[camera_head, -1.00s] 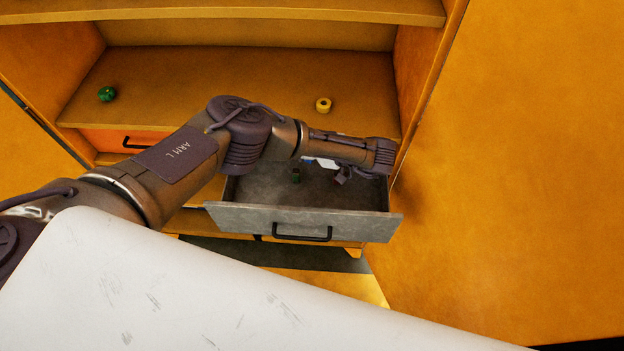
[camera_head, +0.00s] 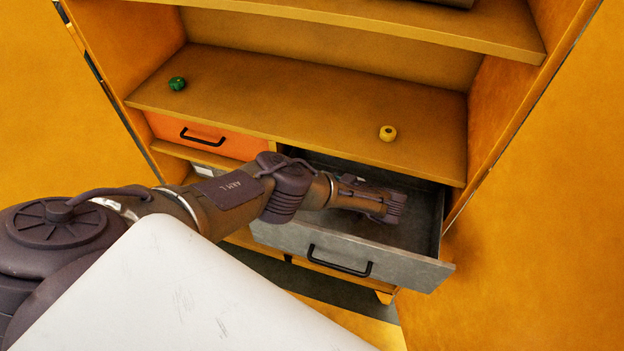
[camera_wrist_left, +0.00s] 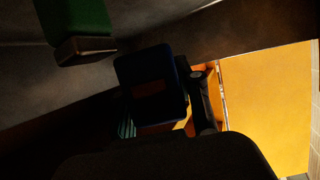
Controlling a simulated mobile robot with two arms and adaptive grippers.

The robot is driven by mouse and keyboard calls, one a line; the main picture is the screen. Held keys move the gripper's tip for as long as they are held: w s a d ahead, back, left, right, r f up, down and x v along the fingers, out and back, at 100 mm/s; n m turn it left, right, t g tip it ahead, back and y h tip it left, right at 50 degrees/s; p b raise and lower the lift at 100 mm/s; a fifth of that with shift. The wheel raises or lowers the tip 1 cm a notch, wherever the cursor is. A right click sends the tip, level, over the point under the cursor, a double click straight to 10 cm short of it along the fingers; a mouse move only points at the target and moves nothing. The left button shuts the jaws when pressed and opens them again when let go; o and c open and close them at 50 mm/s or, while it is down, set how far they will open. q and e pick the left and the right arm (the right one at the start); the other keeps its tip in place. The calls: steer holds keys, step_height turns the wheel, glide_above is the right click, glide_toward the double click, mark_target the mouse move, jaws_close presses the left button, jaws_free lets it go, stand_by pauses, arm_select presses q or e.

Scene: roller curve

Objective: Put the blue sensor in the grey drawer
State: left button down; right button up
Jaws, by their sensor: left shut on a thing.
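The grey drawer (camera_head: 402,266) is pulled out at the lower right of the cabinet in the head view. My left arm reaches over its front, and the wrist end is over the drawer's opening. My left gripper (camera_wrist_left: 168,108) is shut on the blue sensor (camera_wrist_left: 150,72), a dark blue rounded block with a brownish patch, seen in the left wrist view. In the head view the arm hides the fingers and the sensor. The wrist view is dark, so I cannot tell whether the sensor touches the drawer floor. My right gripper is not in view.
A green block (camera_wrist_left: 78,22) with a brownish end lies close by in the wrist view. An orange drawer (camera_head: 212,137) is shut left of the grey one. On the shelf above are a green round item (camera_head: 177,83) and a yellow ring-like item (camera_head: 388,133).

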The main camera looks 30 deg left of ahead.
arm_select(q)
steer(key=shift+x, duration=0.9)
steer(key=a+f, duration=0.3)
steer(key=a, duration=0.1)
steer(key=shift+w+b, duration=0.3)
steer(key=shift+d, duration=0.1)
steer(key=shift+s+f+b, duration=0.1)
steer(key=shift+f+b, duration=0.55)
steer(key=shift+b, duration=0.1)
steer(key=shift+r, duration=0.1)
steer(key=c, duration=0.8)
jaws_free()
steer(key=shift+s, duration=0.1)
steer(key=shift+o, duration=0.2)
steer(key=shift+d, duration=0.1)
